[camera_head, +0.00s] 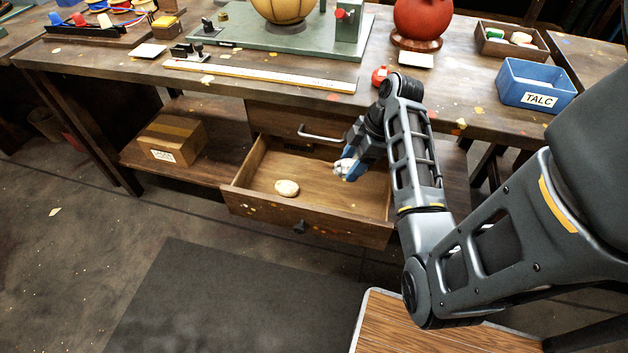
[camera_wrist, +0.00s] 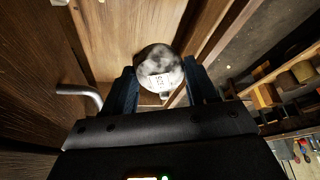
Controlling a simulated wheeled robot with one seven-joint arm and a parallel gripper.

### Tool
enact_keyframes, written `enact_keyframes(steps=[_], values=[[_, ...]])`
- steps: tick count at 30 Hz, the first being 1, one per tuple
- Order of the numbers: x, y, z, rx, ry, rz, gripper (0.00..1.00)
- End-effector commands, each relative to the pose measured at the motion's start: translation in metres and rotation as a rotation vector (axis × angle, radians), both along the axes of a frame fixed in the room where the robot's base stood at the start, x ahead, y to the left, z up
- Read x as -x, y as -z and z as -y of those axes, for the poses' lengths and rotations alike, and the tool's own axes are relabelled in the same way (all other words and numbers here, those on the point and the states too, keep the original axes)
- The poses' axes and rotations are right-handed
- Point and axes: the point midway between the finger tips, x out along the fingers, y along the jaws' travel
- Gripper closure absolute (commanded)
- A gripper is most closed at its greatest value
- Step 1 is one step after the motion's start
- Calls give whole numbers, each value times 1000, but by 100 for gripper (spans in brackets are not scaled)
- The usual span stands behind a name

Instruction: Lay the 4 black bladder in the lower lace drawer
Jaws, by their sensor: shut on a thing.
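The lower drawer (camera_head: 315,222) is pulled open under the bench. A cream, rounded bladder (camera_head: 287,188) lies on its floor at the left. My gripper (camera_head: 349,166) is over the right part of the open drawer. In the wrist view my gripper (camera_wrist: 160,88) is shut on a pale, grey-mottled bladder (camera_wrist: 158,65) with a small white label and dark print too small to read surely. The held bladder also shows in the head view (camera_head: 343,170), partly hidden by the blue fingers. It appears above the drawer floor. No plainly black bladder shows.
The upper drawer with a metal handle (camera_head: 320,134) is shut just above, and the handle (camera_wrist: 82,93) is close by in the wrist view. A cardboard box (camera_head: 172,140) sits on the shelf at left. A blue talc bin (camera_head: 537,84) stands on the bench.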

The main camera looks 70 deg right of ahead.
Motion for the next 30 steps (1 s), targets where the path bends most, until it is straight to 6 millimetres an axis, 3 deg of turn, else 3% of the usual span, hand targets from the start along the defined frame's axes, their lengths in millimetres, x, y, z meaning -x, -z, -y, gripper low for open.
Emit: enact_keyframes(steps=[1, 6, 14, 21, 30], values=[[0, 11, 0, 0, 0, 0, 74], [0, 31, 0, 0, 0, 0, 74], [0, 51, 0, -2, 1, -1, 74], [0, 91, -1, -4, 1, -1, 74], [0, 116, -1, -2, 0, -1, 74]])
